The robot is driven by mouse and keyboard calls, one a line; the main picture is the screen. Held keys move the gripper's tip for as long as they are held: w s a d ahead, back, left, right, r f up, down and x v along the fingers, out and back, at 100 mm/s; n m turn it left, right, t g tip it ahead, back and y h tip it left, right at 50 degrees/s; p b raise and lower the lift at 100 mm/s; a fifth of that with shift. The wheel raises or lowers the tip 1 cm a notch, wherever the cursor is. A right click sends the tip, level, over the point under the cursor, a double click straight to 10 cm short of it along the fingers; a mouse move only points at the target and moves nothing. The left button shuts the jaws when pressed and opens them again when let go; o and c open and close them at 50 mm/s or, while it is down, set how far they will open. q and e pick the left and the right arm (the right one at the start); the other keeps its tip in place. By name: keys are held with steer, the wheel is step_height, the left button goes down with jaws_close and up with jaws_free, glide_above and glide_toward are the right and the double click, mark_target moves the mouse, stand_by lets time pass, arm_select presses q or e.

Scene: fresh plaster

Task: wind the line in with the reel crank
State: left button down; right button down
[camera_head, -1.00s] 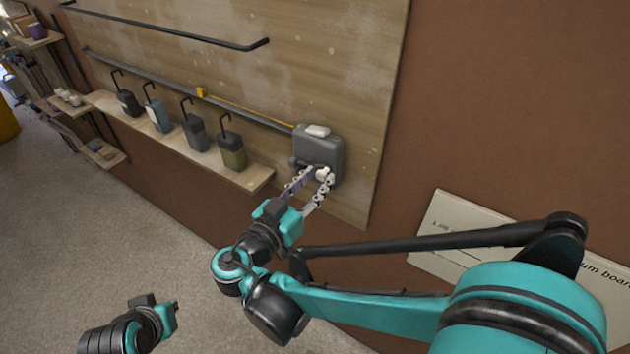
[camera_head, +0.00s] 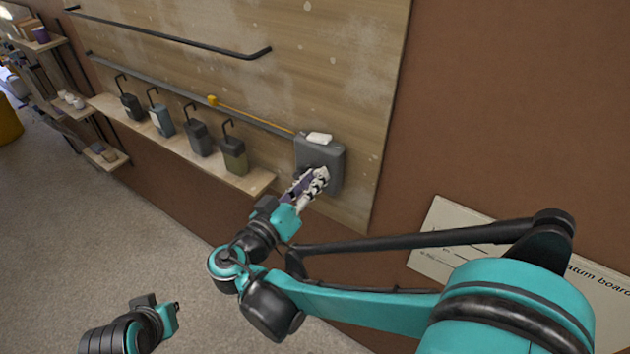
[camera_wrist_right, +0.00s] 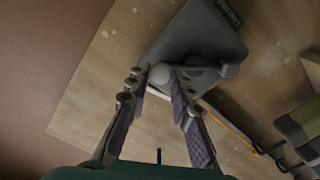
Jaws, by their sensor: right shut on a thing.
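The reel is a grey box (camera_head: 335,155) with a white piece on top, fixed near the lower right of the wooden board; it also shows in the right wrist view (camera_wrist_right: 200,35). My right gripper (camera_head: 318,174) is at the reel's lower front, shut on the pale round crank knob (camera_wrist_right: 161,75). The crank arm (camera_wrist_right: 205,69) shows beside the fingers; the head view mostly hides the crank. My left gripper (camera_head: 163,312) is low at left, its fingers unclear.
A wooden shelf (camera_head: 250,184) below the rail holds several hooked containers, left of the reel. A black bar (camera_head: 185,38) crosses the board higher up. A pale lettered board (camera_head: 432,262) is at right. The floor (camera_head: 90,235) is open at lower left.

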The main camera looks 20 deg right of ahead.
steer(key=w+a+n, duration=0.2)
steer(key=w+n, duration=0.1)
steer(key=n, duration=0.7)
steer(key=w+a+n, duration=0.2)
steer(key=w+n, duration=0.1)
steer(key=n, duration=0.7)
steer(key=shift+a+f, duration=0.15)
steer(key=shift+a, duration=0.15)
steer(key=c, duration=1.3)
jaws_free()
